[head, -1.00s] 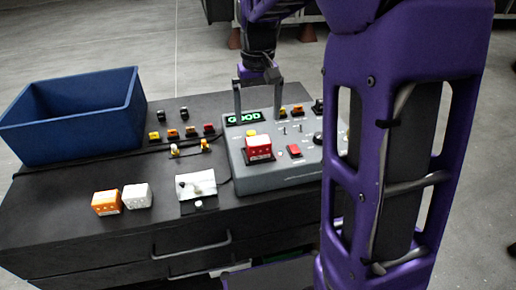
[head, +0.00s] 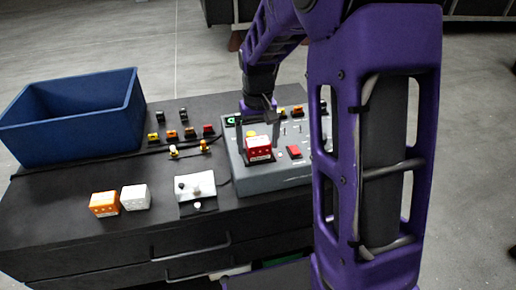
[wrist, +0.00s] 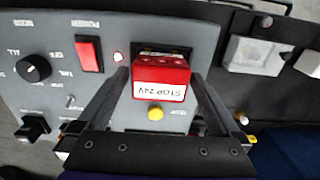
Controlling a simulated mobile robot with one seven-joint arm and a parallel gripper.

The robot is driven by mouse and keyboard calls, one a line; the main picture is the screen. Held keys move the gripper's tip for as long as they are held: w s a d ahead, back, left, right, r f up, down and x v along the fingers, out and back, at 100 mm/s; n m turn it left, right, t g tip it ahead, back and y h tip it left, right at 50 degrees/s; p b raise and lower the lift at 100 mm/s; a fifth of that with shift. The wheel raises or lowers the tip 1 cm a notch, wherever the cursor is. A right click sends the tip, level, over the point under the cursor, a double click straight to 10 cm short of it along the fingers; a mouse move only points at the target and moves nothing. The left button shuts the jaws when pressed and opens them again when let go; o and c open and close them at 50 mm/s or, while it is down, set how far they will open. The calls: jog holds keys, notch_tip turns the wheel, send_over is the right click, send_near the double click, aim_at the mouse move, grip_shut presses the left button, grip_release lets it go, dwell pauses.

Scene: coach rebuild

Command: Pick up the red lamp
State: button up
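The red lamp (head: 258,149) is a small red block with a white label, standing on the grey console (head: 285,174). In the wrist view the red lamp (wrist: 160,70) lies between the two fingertips, its label reading STOP 24V. My gripper (head: 259,132) is over the lamp, and its fingers point down toward it. In the wrist view my gripper (wrist: 160,80) is open, with one finger on each side of the lamp and narrow gaps seeming to show. The lamp's underside is hidden.
A yellow button (wrist: 155,113) and a red rocker switch (wrist: 88,54) sit close to the lamp. An orange block (head: 104,203), a white block (head: 136,197) and a pale plate (head: 196,186) lie left of the console. A blue bin (head: 75,120) stands at the back left.

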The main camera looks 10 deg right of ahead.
jog(key=shift+r, duration=0.1)
jog(key=c, duration=1.3)
